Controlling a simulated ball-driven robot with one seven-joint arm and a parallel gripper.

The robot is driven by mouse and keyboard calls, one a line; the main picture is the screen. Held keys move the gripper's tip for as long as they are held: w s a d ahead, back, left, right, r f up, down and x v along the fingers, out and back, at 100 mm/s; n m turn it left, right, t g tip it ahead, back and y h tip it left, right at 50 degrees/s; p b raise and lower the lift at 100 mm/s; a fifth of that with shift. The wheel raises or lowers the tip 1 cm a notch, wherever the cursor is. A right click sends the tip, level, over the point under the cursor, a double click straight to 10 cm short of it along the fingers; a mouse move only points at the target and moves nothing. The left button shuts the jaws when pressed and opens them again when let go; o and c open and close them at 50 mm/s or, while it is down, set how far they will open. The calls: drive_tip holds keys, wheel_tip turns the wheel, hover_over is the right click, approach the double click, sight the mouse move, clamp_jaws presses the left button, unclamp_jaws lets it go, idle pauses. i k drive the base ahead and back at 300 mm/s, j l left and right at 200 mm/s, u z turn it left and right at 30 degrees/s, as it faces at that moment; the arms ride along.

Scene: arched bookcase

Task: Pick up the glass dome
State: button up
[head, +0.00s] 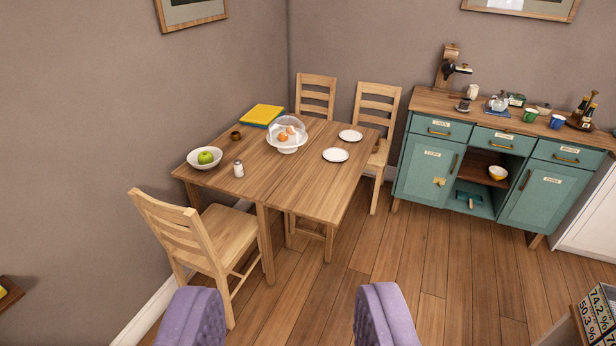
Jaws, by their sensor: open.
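The clear glass dome (287,127) stands near the middle of the wooden table (262,179). It covers orange-brown food on a white stand (288,148). My gripper (287,318) shows as two purple padded fingers at the bottom edge of the picture. The fingers are wide apart with only floor between them. The gripper is well short of the table and the dome, and touches neither.
A white bowl with a green apple (206,158), a shaker (238,168), a small brown cup (235,136), yellow and blue books (262,115) and two white plates (335,155) surround the dome. Wooden chairs (205,240) stand around the table. A teal sideboard (426,168) is right. Floor before the table is clear.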

sight(287, 130)
drive_tip(key=i+z, duration=0.35)
drive_tip(key=i, duration=0.65)
drive_tip(key=i+u, duration=0.35)
drive_tip(key=i, duration=0.3)
drive_tip(key=i+u, duration=0.3)
drive_tip(key=i, duration=0.4)
drive_tip(key=i+j+z, duration=0.1)
drive_tip(key=i, duration=0.35)
drive_tip(key=i+j+z, duration=0.15)
drive_tip(key=i, duration=0.3)
drive_tip(key=i+j+z, duration=0.1)
drive_tip(key=i, duration=0.35)
drive_tip(key=j, duration=0.1)
